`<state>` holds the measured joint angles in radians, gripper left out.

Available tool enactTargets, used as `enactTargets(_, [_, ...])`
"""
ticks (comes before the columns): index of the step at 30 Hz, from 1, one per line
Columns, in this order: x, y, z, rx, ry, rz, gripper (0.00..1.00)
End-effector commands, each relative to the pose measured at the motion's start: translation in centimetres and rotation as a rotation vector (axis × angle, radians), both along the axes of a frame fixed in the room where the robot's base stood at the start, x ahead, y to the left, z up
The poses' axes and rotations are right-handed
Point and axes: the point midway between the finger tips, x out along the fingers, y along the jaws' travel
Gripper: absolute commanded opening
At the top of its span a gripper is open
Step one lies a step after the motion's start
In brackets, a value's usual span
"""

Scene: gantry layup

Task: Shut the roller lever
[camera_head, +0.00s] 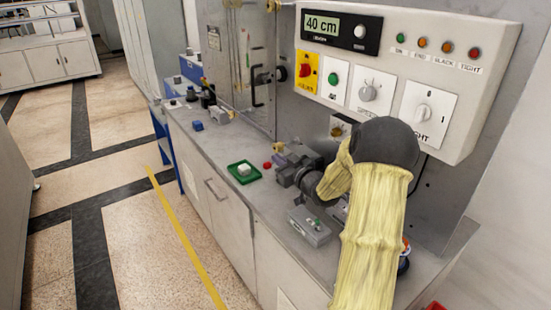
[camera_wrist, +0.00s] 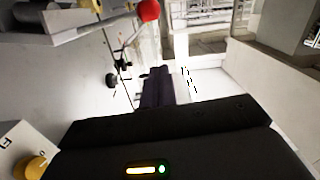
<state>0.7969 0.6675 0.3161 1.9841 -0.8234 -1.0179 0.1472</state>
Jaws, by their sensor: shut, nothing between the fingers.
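In the wrist view, a red ball knob (camera_wrist: 149,10) sits at the end of a thin metal lever rod (camera_wrist: 130,36), joined to grey hardware at the top left. I take this as the roller lever, though its pivot is not clear. My gripper (camera_wrist: 156,74) points along the bench with its dark fingers together and empty. The red knob is above the fingertips in the picture and apart from them. In the head view, a small red knob (camera_head: 267,165) shows by the green tray. My yellow-sleeved arm hides part of the bench, and dark parts left of it are hard to tell apart.
The control panel (camera_head: 400,70) with a "40 cm" display overhangs the bench (camera_head: 240,205). A green tray (camera_head: 232,174) with a white block and a grey switch box (camera_head: 310,227) stand on it. A yellow knob (camera_wrist: 36,167) is near my wrist. The floor (camera_head: 120,190) at left is clear.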

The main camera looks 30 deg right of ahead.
Motion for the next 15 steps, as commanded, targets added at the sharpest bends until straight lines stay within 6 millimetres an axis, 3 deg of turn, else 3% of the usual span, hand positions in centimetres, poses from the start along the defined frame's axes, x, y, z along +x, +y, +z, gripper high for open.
enactTargets(7, [-4.8,-1.3,0.1,0.000,0.001,-0.011,0.00])
enactTargets(15, [-6.4,-1.6,0.3,0.000,0.000,-0.012,0.00])
